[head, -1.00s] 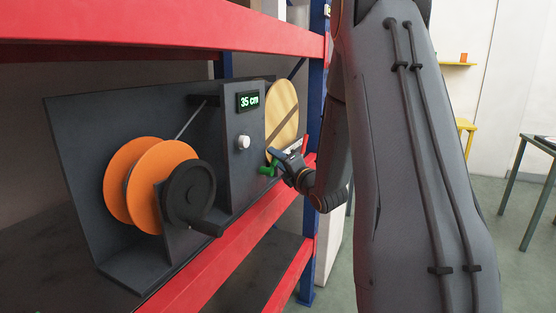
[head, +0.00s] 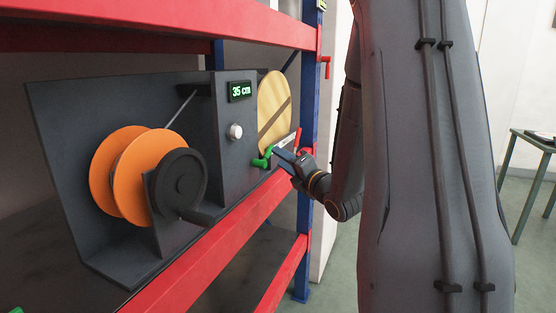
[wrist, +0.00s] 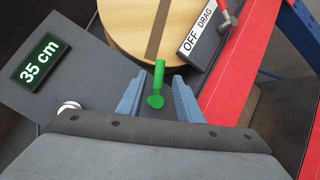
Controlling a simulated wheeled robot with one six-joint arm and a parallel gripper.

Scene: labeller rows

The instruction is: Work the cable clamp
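A green lever with a round knob (wrist: 155,100), which looks like the clamp handle, sticks out in front of the pale wooden disc (wrist: 140,30) in the wrist view. It also shows at the machine's right end in the head view (head: 262,160). My gripper (wrist: 158,103) is open, with one blue-grey finger on each side of the green knob. I see gaps between the knob and both fingers; nothing is held. In the head view my gripper (head: 281,157) is just right of the lever. The machine's display (head: 240,91) reads 35 cm.
A red lever (wrist: 226,18) stands by the OFF DRAG label (wrist: 197,32), close to the right finger. The orange reel (head: 145,175) and black crank (head: 181,187) are at left. A white knob (head: 235,131) sits below the display. Red shelf beams (head: 215,255) run below and above.

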